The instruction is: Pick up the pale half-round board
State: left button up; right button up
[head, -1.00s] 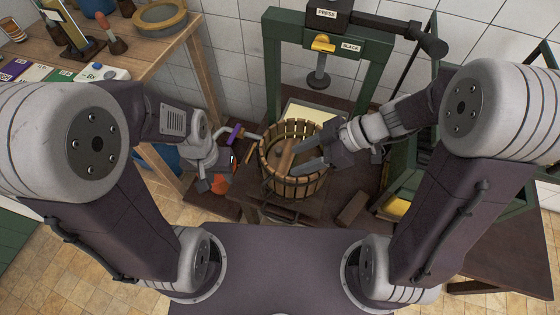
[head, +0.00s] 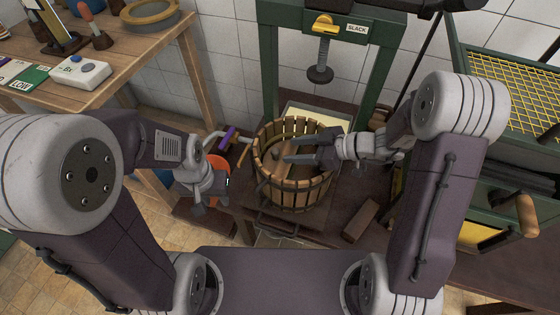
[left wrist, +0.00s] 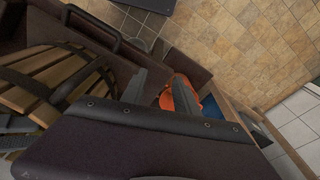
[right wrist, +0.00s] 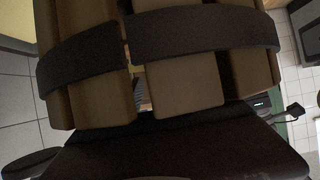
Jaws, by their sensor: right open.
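The slatted wooden basket (head: 318,187) with dark hoops stands on the dark press base. A brown wooden piece (head: 280,166) shows inside it; I cannot tell whether this is the half-round board. A pale flat surface (head: 322,114) shows behind the basket, mostly hidden, its shape unclear. My right gripper (head: 279,150) is open, its fingers reaching left over the basket's mouth. The basket's staves (right wrist: 185,85) fill the right wrist view. My left gripper (head: 207,200) hangs left of the basket, its fingers apart and empty in the left wrist view (left wrist: 160,90).
The green press frame (head: 377,75) and its screw foot (head: 320,75) stand behind the basket. A brown block (head: 361,219) lies right of it. An orange object (head: 217,167) is by my left gripper. A wooden table (head: 150,55) stands at left, a green cabinet (head: 500,150) at right.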

aim_at(278, 151)
jog(key=x, duration=0.5)
jog(key=shift+d, duration=0.1)
grip_shut()
dwell(1.2)
